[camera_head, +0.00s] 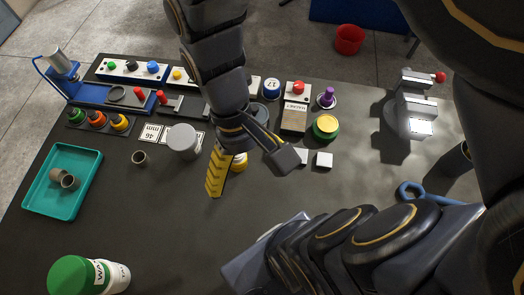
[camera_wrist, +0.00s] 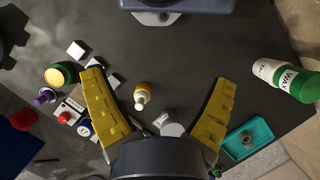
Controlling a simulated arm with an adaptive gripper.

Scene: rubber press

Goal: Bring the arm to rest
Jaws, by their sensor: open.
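My gripper (camera_head: 252,178) hangs above the middle of the dark table (camera_head: 160,235), its yellow-padded fingers spread wide with nothing held between them. In the wrist view my gripper (camera_wrist: 157,80) also shows open and empty. A small yellow and white bottle (camera_wrist: 142,95) stands on the table below, between the fingers in that view and apart from them. In the head view the bottle (camera_head: 240,162) is partly hidden by a finger. My arm reaches in from the top of the head view.
A teal tray (camera_head: 31,207) with grey cups is at left, a wax bottle (camera_head: 72,275) at lower left. A grey canister (camera_head: 183,139) stands left of my gripper; a green-yellow jar (camera_head: 326,127) and white cubes (camera_head: 324,160) stand right. A metal press (camera_head: 415,107) is farther right.

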